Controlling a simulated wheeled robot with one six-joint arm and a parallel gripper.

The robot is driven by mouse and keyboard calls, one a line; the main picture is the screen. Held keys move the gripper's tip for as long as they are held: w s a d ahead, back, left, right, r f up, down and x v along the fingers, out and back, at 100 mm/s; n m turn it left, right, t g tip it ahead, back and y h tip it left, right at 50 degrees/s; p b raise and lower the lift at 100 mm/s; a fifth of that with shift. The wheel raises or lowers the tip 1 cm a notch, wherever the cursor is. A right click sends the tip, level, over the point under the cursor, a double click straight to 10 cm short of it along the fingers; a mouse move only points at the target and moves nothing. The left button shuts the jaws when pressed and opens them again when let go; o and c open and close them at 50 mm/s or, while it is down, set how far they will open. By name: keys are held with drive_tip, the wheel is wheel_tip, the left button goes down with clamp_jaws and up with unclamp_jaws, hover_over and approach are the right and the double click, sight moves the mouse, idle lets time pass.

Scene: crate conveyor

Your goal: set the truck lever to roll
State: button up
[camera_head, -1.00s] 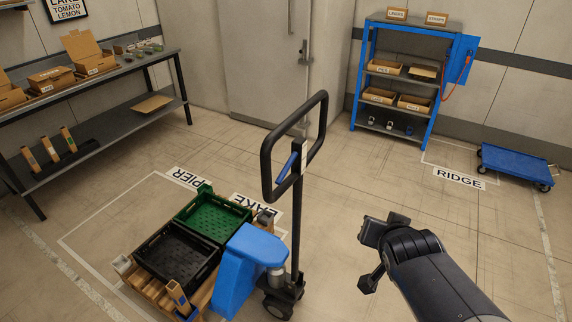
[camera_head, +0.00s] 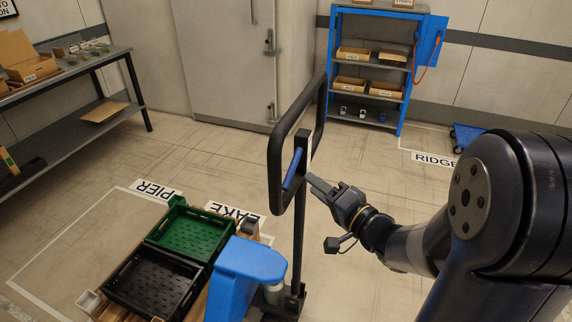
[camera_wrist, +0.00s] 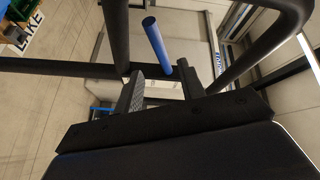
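The blue lever (camera_head: 293,168) sits inside the black loop handle (camera_head: 276,160) of the pallet truck, tilted off the upright post. It also shows as a blue rod in the wrist view (camera_wrist: 157,45). My gripper (camera_head: 318,186) is just right of the handle, pointing at the lever. In the wrist view my gripper (camera_wrist: 161,72) has its two fingers apart, and the rod's near end appears between the tips. I cannot tell whether a finger touches it. The truck's blue body (camera_head: 245,275) stands at the foot of the post.
A green crate (camera_head: 188,208) and a black crate (camera_head: 150,255) rest on the wooden pallet. A blue shelf rack (camera_head: 408,100) stands at the back, and a grey bench (camera_head: 95,70) at the left. Bare floor lies between handle and rack.

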sight(292, 168)
drive_tip(key=p+x, duration=0.1)
drive_tip(key=x, duration=0.9)
drive_tip(key=shift+w, duration=0.2)
drive_tip(key=shift+a, duration=0.15)
drive_tip(key=shift+c, duration=0.6)
clamp_jaws()
